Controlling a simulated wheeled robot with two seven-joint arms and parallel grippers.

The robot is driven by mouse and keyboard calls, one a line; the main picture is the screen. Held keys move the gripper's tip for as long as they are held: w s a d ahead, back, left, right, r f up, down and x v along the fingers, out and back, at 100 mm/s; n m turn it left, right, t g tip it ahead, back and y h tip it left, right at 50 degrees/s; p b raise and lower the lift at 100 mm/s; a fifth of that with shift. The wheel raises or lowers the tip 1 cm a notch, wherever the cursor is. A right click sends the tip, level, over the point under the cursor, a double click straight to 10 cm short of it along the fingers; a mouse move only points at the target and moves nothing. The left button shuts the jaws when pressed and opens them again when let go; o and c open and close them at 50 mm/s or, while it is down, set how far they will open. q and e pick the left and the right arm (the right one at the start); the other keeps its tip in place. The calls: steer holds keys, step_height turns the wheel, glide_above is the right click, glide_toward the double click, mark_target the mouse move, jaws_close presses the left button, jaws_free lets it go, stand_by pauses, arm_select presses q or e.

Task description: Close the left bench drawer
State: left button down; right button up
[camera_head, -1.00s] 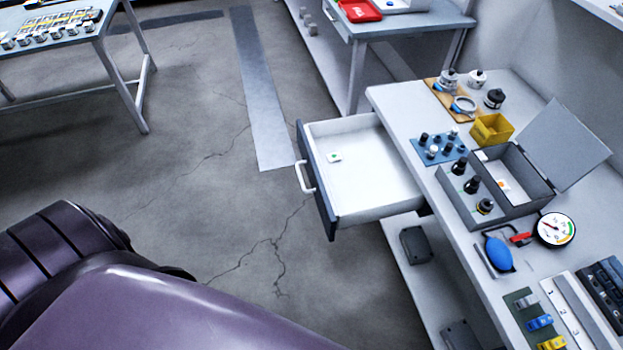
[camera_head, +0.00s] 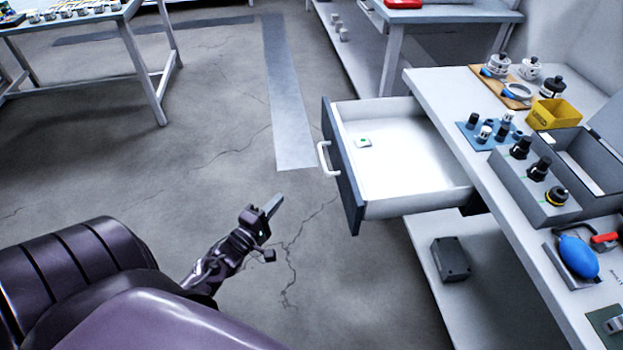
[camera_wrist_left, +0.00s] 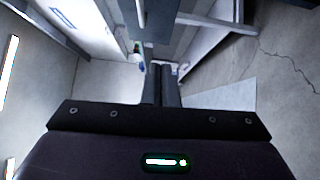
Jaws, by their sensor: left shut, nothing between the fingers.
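The left bench drawer (camera_head: 400,202) stands pulled out from the bench (camera_head: 450,85), with a dark front and a white inside. Its white handle (camera_head: 323,160) faces left. A small white piece with a green mark (camera_head: 363,142) lies in the drawer. My left gripper (camera_head: 273,206) is shut and empty, over the floor to the left of the drawer front and lower in the picture, apart from the handle. In the left wrist view its closed fingers (camera_wrist_left: 161,84) point ahead. My right gripper is not in view.
The bench top holds a grey case (camera_head: 540,190), a yellow bin (camera_head: 553,114), a blue tray of small parts (camera_head: 490,134) and a blue bulb (camera_head: 578,256). A dark box (camera_head: 451,259) sits on the lower shelf. The floor left of the drawer is clear.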

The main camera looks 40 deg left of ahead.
arm_select(q)
steer(key=w+d+r+n, duration=0.1)
steer(key=w+r, duration=0.3)
steer(key=w, duration=0.9)
steer(key=shift+d+t, duration=0.4)
steer(key=shift+d, duration=0.25)
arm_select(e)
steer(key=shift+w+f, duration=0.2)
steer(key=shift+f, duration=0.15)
arm_select(q)
steer(key=shift+w+r, duration=0.1)
